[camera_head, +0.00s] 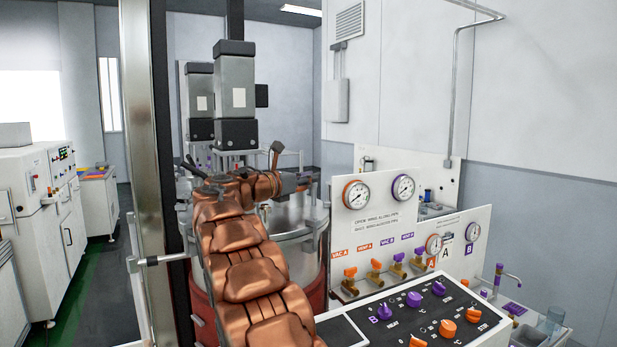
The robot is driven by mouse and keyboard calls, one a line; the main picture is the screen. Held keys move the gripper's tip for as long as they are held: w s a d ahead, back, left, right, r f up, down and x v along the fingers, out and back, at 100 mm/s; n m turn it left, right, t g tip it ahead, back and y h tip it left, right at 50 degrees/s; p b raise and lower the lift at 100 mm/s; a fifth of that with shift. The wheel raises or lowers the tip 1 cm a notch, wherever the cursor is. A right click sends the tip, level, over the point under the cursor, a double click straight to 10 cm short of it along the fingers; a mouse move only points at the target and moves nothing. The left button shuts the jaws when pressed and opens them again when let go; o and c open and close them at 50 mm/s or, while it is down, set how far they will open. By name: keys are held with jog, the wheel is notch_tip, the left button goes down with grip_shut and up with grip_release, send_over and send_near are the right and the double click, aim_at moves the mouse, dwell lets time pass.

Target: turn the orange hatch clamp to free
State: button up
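My copper-coloured arm reaches forward over a steel vessel (311,232) with a round lid. Dark slender parts at the arm's far left end look like my gripper (195,167). They are small and partly hidden, so I cannot tell whether they are open or shut, or touch anything. A short brownish lever (276,152) stands up at the lid's far side, right of the arm's end; it may be the orange hatch clamp, but I cannot be sure. My arm hides much of the lid's left part.
A control panel (400,318) with orange and purple knobs is at front right. Behind it a white gauge board (375,222) carries valves. Grey motor units (236,90) rise behind the vessel. A metal post (150,170) stands close at left. White cabinets (25,190) stand further left.

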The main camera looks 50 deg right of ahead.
jog(key=shift+c, duration=0.4)
grip_shut()
jog(key=shift+r+p, duration=0.15)
jog(key=shift+p, duration=0.3)
jog(key=shift+w+r+m+g+p, duration=0.1)
jog(key=shift+r+m+g+p, duration=0.1)
jog(key=shift+m+g+p, duration=0.5)
jog(key=shift+p, duration=0.65)
jog(key=shift+f+g+p, duration=0.2)
jog(key=shift+g+p, duration=0.3)
jog(key=shift+g, duration=0.1)
jog(key=shift+f, duration=0.15)
jog(key=shift+o, duration=0.4)
grip_release()
